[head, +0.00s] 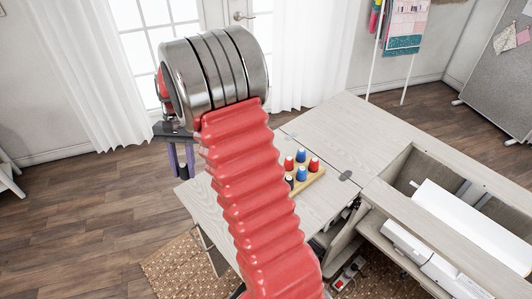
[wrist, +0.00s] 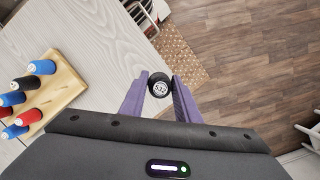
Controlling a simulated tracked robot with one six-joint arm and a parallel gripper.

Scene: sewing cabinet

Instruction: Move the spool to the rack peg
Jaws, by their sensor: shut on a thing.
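My gripper (wrist: 161,82) is shut on a black spool (wrist: 158,87) with a pale end, between its two purple fingertips. In the head view my gripper (head: 181,170) hangs at the left edge of the table, and only a small dark part of the spool shows between the fingers. In the wrist view the held spool is beyond the table edge, over the floor and the woven rug. The wooden rack (wrist: 68,86) lies to the left, apart from my gripper, with red, blue and black spools on it. In the head view the rack (head: 314,184) is partly hidden behind my arm; a free peg cannot be made out.
The pale wooden table (head: 335,129) has bare room around the rack. A white machine (head: 470,228) sits in the cabinet recess at the right. A woven rug (head: 172,268) lies on the wood floor below. A power strip (head: 348,272) lies beneath the cabinet.

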